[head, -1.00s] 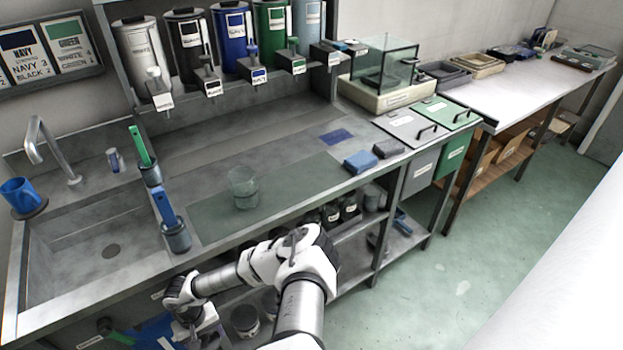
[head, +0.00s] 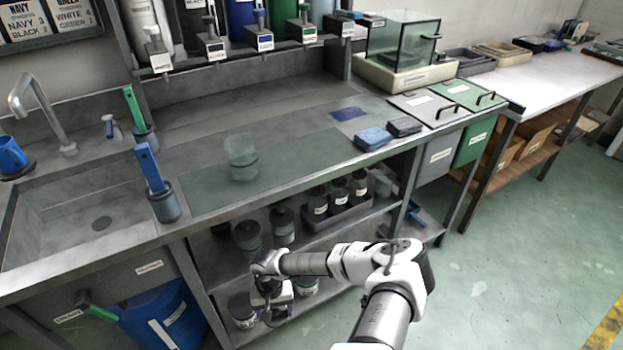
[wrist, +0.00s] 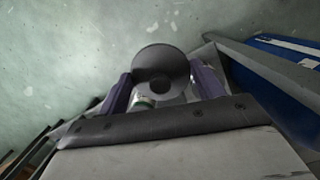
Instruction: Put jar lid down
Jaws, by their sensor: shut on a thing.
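The jar lid (wrist: 158,58) is a dark grey disc with a round darker knob, seen in the wrist view. My gripper (wrist: 163,86) has its purple fingers on either side of the lid and is shut on it. A small pale and green patch (wrist: 143,102) shows just below the lid; I cannot tell what it belongs to. In the head view my gripper (head: 274,312) is low in front of the bench's bottom shelf, among dark-lidded jars. The lid cannot be made out there.
A jar (head: 242,310) stands left of my gripper on the bottom shelf, and another (head: 306,286) to its right. More jars (head: 283,226) stand on the shelf above. A blue bin (head: 165,318) is at lower left. A glass beaker (head: 241,158) stands on the counter. The floor at right is clear.

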